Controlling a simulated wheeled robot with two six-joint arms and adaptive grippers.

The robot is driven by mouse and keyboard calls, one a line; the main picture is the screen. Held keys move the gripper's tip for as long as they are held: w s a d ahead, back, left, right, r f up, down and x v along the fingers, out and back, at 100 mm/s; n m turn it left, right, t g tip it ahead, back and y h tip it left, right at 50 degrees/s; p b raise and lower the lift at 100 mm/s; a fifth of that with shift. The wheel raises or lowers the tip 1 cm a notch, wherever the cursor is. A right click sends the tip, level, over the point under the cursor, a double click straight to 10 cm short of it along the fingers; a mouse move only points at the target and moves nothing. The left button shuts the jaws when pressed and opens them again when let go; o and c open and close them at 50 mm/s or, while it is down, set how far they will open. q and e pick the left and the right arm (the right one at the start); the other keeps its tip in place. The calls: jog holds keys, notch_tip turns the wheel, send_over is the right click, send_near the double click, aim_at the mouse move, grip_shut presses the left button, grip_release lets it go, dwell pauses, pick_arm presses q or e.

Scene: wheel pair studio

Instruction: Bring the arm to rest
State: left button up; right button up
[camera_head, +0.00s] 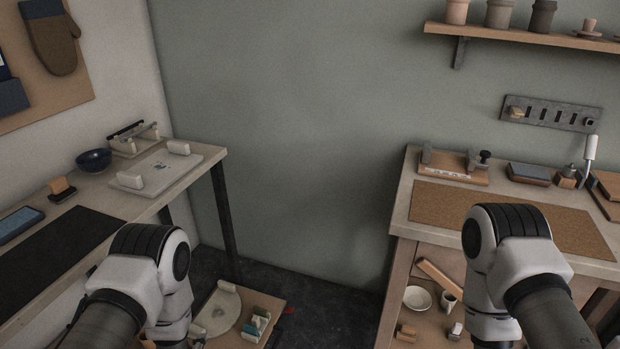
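My two arms come in from the bottom of the head view, the left one at the lower left and the right one at the lower right. Both show white and black joints, bent downward. Neither gripper is in the picture, so their fingers and anything in them are hidden below the lower edge. The left arm is in front of the left table (211,161). The right arm is in front of the right workbench (402,207) and its brown mat (440,200).
A dark bowl (94,160), a white board (185,174) and a black mat (50,262) are on the left table. The right bench holds a wooden block tool (455,172) and a dark box (529,174). Dark floor (330,303) lies open between them. A shelf (520,37) holds pots.

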pick_arm(q)
jog(key=s+a+r+m+g+p, duration=0.1)
jog(key=s+r+m+g+p, duration=0.4)
jog(key=s+r+p, duration=0.4)
jog(key=s+d+m+g+h+b, duration=0.1)
jog(key=s+m+g, duration=0.5)
jog(key=s+m, duration=0.9)
jog(key=s, duration=0.2)
jog(key=shift+s+r+h, duration=0.2)
jog(key=shift+s+h, duration=0.1)
jog(key=shift+s, duration=0.1)
pick_arm(e)
notch_tip(320, 180, up, 11)
pick_arm(q)
jog(key=shift+d, duration=0.1)
pick_arm(e)
jog(key=shift+r, duration=0.1)
